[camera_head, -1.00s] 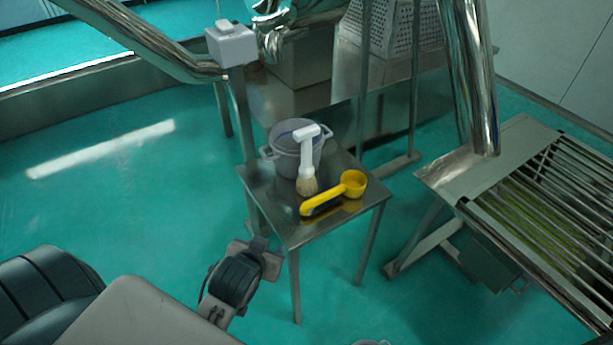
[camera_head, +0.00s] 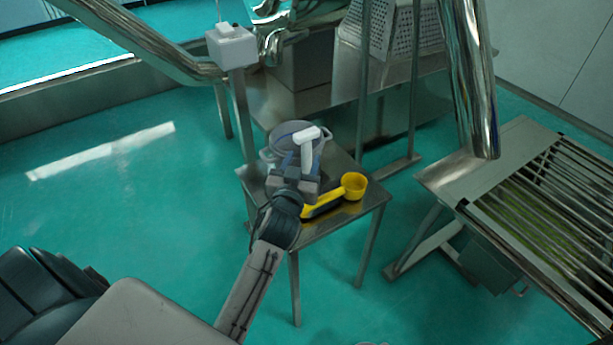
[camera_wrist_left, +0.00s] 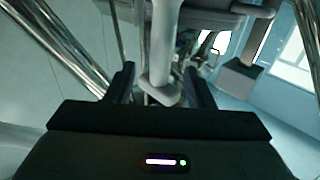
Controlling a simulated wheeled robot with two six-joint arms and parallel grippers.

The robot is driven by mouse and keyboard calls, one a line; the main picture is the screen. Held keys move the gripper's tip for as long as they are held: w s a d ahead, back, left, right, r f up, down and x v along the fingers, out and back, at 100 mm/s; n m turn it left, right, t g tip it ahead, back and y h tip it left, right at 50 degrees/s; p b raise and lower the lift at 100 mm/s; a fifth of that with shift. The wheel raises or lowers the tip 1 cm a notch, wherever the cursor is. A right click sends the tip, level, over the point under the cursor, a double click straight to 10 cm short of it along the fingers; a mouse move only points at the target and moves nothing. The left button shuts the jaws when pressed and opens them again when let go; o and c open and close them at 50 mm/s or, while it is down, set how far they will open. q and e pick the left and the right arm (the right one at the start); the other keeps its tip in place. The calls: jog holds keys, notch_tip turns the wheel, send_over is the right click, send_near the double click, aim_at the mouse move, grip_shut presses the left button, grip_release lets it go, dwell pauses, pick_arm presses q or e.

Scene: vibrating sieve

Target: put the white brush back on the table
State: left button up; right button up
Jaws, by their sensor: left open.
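The white brush (camera_head: 307,149) stands upright on the small metal table (camera_head: 350,217), its white handle up; its bristles are hidden behind my gripper. My left gripper (camera_head: 299,166) is at the brush from the near side, jaws open. In the left wrist view the white handle (camera_wrist_left: 163,45) shows between the two dark fingers (camera_wrist_left: 160,88), with visible gaps beside it. My right gripper is not in view.
A grey bucket (camera_head: 286,133) stands right behind the brush. A metal post with a white box (camera_head: 232,48) rises behind the table. A slatted metal unit (camera_head: 540,190) stands at the right.

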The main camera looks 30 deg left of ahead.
aim_at(305, 152)
pick_arm(q)
jog(key=x, duration=0.5)
jog(key=shift+w+a, duration=0.1)
jog(key=shift+w, duration=0.05)
jog(key=shift+c, duration=0.2)
grip_shut()
